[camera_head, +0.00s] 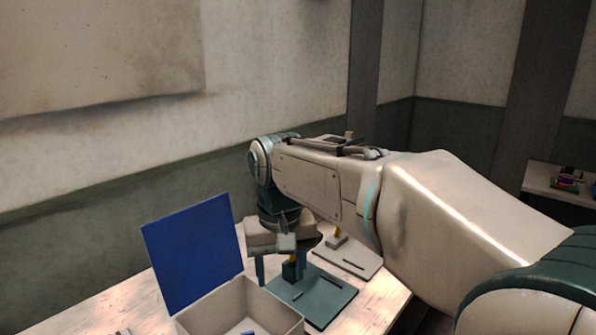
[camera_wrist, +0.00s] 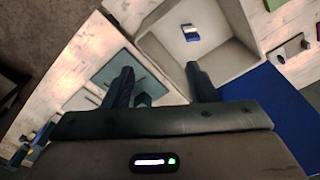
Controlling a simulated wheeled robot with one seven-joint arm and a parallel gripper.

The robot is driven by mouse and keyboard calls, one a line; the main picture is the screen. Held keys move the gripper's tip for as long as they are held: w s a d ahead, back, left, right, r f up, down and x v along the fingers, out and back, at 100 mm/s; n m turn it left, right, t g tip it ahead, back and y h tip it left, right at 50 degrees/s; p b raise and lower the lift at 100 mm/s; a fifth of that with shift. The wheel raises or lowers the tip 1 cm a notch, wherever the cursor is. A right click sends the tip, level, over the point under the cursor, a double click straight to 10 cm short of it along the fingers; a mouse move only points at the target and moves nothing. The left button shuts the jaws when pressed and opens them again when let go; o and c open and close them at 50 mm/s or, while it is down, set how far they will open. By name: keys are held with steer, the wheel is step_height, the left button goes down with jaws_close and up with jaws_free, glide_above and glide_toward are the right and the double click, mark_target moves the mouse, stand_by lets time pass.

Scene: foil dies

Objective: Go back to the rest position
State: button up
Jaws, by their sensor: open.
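My gripper (camera_head: 276,268) hangs over the table between the open box and the grey-green plate. It also shows in the wrist view (camera_wrist: 159,78), where its two dark fingers are spread apart with nothing between them. The pale box (camera_head: 252,300) has its blue lid (camera_head: 192,252) standing open, and the box also shows in the wrist view (camera_wrist: 222,62). A small blue and pale item (camera_wrist: 190,32) lies on the box floor. The grey-green plate (camera_head: 325,299) lies to the right of the box and carries a small dark block (camera_wrist: 143,99), partly hidden by a finger.
A paler plate (camera_head: 357,257) with a small upright piece lies behind the grey-green one. Small items, one grey (camera_wrist: 290,48), lie beyond the box in the wrist view. A shelf (camera_head: 545,182) with colored items stands far right. Walls rise behind the table.

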steer(key=s+d+f+m+t, duration=0.1)
steer(key=s+d+f, duration=0.4)
steer(key=d, duration=0.4)
steer(key=s+d+f+m+t, duration=0.1)
steer(key=s+d+f+m, duration=0.1)
steer(key=s+d+f, duration=0.4)
steer(key=s+d, duration=0.1)
steer(key=d, duration=0.2)
steer(key=shift+s+d, duration=0.3)
steer(key=shift+d, duration=0.05)
